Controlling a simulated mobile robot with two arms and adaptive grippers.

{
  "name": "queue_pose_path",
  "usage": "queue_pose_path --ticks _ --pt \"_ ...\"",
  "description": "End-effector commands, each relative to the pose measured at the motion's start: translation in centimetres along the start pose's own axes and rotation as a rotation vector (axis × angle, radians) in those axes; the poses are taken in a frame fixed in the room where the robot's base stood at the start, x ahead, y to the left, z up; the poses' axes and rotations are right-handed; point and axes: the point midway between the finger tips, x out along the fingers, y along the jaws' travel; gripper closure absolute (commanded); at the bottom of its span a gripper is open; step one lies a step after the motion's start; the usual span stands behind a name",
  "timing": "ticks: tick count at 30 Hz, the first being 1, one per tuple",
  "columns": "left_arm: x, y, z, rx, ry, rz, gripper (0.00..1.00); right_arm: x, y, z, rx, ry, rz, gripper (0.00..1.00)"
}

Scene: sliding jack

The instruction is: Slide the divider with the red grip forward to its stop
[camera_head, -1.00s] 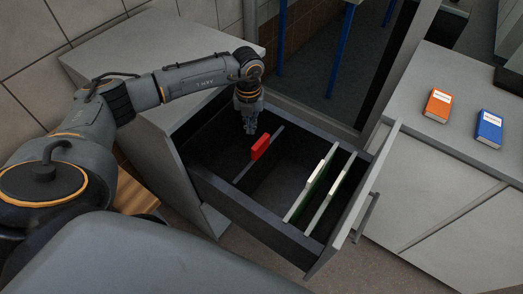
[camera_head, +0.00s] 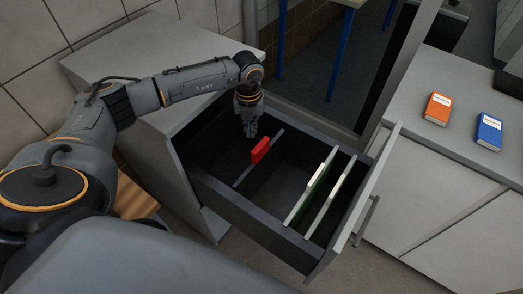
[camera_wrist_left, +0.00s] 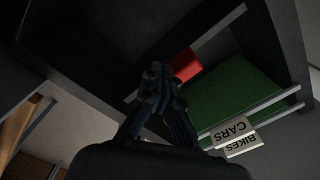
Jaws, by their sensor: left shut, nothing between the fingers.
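The red grip (camera_head: 260,149) sits on top of a grey divider (camera_head: 242,176) that stands across the open drawer (camera_head: 237,209). My left gripper (camera_head: 250,132) is shut and empty, pointing down inside the drawer just behind the red grip, on the cabinet side. In the left wrist view the gripper (camera_wrist_left: 161,78) is close to the red grip (camera_wrist_left: 185,65) and partly overlaps it; I cannot tell whether they touch. My right gripper is not in view.
Two hanging folders (camera_head: 318,185) stand nearer the drawer front (camera_head: 355,215); their tabs read CARS and BIKES in the wrist view. Clear space lies between the divider and the folders. An orange book (camera_head: 438,106) and a blue book (camera_head: 488,131) lie on the right counter.

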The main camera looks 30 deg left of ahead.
Motion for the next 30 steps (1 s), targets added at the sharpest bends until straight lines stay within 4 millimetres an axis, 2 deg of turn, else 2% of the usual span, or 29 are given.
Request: queue_pose_path --ticks 13,30 --pt "0.3 0.0 0.0 0.0 0.0 0.0 1.0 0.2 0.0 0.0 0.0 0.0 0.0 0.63" --pt "3.1 0.0 0.0 0.0 0.0 0.0 1.0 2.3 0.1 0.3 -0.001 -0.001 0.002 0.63"
